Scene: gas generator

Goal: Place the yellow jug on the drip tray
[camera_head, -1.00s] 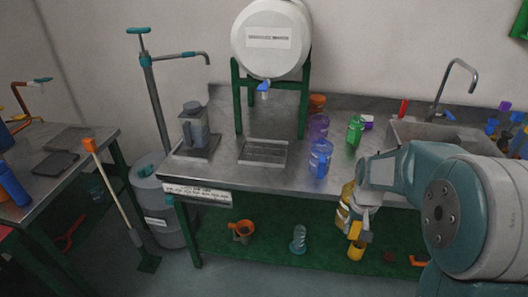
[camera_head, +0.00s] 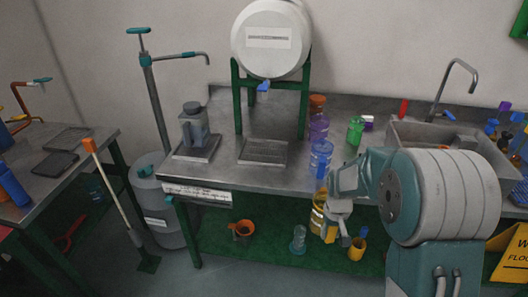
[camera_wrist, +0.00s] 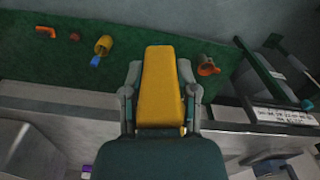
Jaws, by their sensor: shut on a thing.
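The yellow jug (camera_head: 318,213) is at the front of the counter, below its top edge, partly hidden by my gripper. My gripper (camera_head: 331,222) is shut on it. In the wrist view the jug's yellow body (camera_wrist: 162,90) sits between my two fingers (camera_wrist: 162,100). The drip tray (camera_head: 263,152) is a grey grated tray on the counter, under the blue tap of the white barrel (camera_head: 270,40). It looks empty. The jug is to the right of the tray and lower than it.
A blue jug (camera_head: 320,158) and a purple jug (camera_head: 318,126) stand right of the tray; a green bottle (camera_head: 355,130) is beyond. A grey jug (camera_head: 193,125) stands on a plate at left. Green legs (camera_head: 238,110) flank the tray. The counter's front edge (camera_head: 250,182) lies between jug and tray.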

